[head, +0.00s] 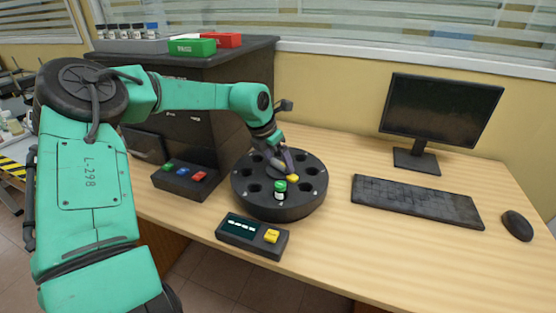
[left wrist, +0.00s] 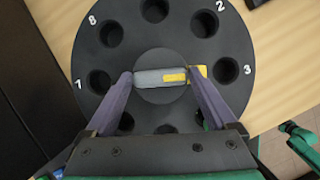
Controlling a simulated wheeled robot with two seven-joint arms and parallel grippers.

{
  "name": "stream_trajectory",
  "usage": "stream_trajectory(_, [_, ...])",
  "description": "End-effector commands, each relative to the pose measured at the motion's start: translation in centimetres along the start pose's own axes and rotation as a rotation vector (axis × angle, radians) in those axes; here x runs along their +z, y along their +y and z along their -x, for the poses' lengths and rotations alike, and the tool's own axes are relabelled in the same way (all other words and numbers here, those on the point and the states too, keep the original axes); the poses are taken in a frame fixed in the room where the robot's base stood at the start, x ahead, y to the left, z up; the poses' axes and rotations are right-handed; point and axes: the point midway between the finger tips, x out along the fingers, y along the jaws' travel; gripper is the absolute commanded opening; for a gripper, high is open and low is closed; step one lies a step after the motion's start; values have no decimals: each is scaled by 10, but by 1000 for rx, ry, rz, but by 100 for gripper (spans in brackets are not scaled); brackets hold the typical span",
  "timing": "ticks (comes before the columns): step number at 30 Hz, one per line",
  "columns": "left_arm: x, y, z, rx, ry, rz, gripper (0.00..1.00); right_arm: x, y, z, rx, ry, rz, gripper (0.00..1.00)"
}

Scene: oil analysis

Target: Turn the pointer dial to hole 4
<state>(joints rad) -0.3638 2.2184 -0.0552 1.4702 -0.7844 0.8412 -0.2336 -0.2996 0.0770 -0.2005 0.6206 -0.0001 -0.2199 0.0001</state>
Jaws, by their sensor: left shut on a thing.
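The round black dial (head: 240,196) stands on the desk, with numbered holes around its top. In the left wrist view, the dial (left wrist: 88,45) shows the numbers 8, 2, 3 and 7. The grey pointer bar (left wrist: 150,78) lies across its hub, and its yellow end points to the right, toward hole 3. My left gripper (left wrist: 163,78) is shut on the pointer, one finger at each end. A green-capped vial (head: 280,188) stands in a front hole of the dial, near the yellow end. The lower holes are partly hidden by my gripper in the left wrist view.
A display box with a yellow button (head: 271,236) sits in front of the dial. A box with several coloured buttons (head: 186,182) is to its left. A keyboard (head: 415,200), monitor (head: 440,108) and mouse (head: 517,225) are at right. A dark cabinet (head: 190,95) stands behind.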

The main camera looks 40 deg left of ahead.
Motion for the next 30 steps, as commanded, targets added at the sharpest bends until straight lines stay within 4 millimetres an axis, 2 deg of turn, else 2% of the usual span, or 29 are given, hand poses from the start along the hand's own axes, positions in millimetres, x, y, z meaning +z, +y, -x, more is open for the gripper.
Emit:
stream_trajectory(11, [0, 1, 0, -59, 0, -134, 34, 1, 3, -1, 4, -2, 2, 0])
stream_trajectory(30, [1, 4, -1, -248, 0, -597, 34, 2, 3, -9, 4, -2, 1, 0])
